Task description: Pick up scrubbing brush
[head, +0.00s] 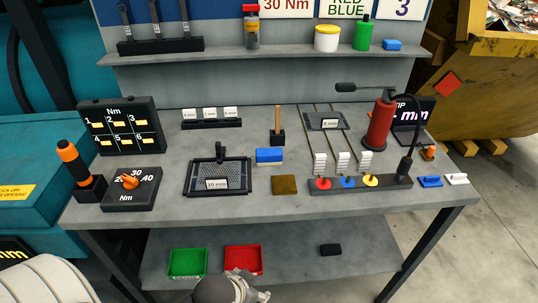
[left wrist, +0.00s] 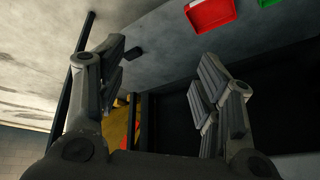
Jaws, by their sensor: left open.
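No object is plainly a scrubbing brush. A blue block with a pale lower edge (head: 269,155) lies mid-bench behind a tan square pad and could be the brush; I cannot tell. A small black block (head: 331,250) lies on the lower shelf, and it also shows in the left wrist view (left wrist: 133,53). My left gripper (left wrist: 165,80) is open, with nothing between its fingers. A grey rounded part at the bottom edge of the head view, in front of the red tray, seems to be my left arm's end; its fingers are unclear there. My right gripper is not in view.
A green tray (head: 187,262) and a red tray (head: 243,260) stand on the lower shelf (head: 290,245). On the bench, a black mesh holder (head: 217,177) stands left of the blue block and a peg strip (head: 360,185) right. The lower shelf's right part is mostly clear.

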